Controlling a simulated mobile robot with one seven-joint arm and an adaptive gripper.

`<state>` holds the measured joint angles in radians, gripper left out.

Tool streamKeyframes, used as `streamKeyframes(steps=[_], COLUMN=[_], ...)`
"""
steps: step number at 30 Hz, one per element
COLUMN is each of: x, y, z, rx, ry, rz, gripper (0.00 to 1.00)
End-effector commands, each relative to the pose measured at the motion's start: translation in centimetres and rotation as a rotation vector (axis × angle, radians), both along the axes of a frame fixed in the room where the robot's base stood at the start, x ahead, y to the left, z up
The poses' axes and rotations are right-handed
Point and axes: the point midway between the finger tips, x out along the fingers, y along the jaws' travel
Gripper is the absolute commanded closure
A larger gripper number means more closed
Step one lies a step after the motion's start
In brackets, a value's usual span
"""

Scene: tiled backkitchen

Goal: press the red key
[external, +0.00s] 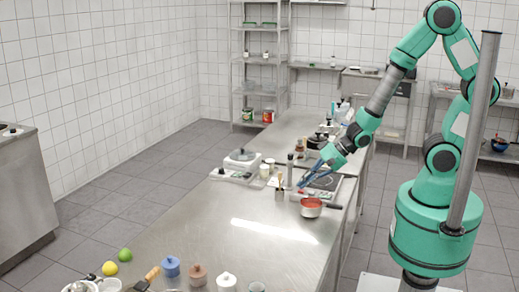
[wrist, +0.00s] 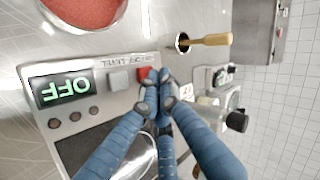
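The red key (wrist: 144,71) sits on a grey control panel (wrist: 125,92), beside a grey key (wrist: 120,81). The panel's lit green display (wrist: 62,88) reads OFF, upside down in the wrist view. My gripper (wrist: 160,77) has blue fingers with their tips together and nothing visible between them. The tips are at the red key's edge and hide part of it; I cannot tell whether they touch it. In the external view my gripper (external: 301,186) is low over the counter, at the near left of the dark hot plate (external: 323,181).
A pan with red contents (external: 311,206) stands close to the panel. A holder with a wooden-handled utensil (wrist: 208,40) and a kitchen scale (external: 237,172) are nearby. Jars (external: 198,275) and fruit stand at the counter's near end. The middle of the counter (external: 240,215) is clear.

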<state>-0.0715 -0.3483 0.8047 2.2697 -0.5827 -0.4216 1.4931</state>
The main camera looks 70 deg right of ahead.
Motion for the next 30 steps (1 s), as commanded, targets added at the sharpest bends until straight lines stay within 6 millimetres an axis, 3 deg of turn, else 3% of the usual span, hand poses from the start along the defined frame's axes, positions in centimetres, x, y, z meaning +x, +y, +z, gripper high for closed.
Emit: streamKeyframes(steps=[19,30], x=[0.0,0.0], y=[0.0,0.0], z=[-0.5,0.5], rx=[0.0,-0.001], ry=[0.0,0.0], rz=[0.0,0.001], gripper=[1.0,1.0])
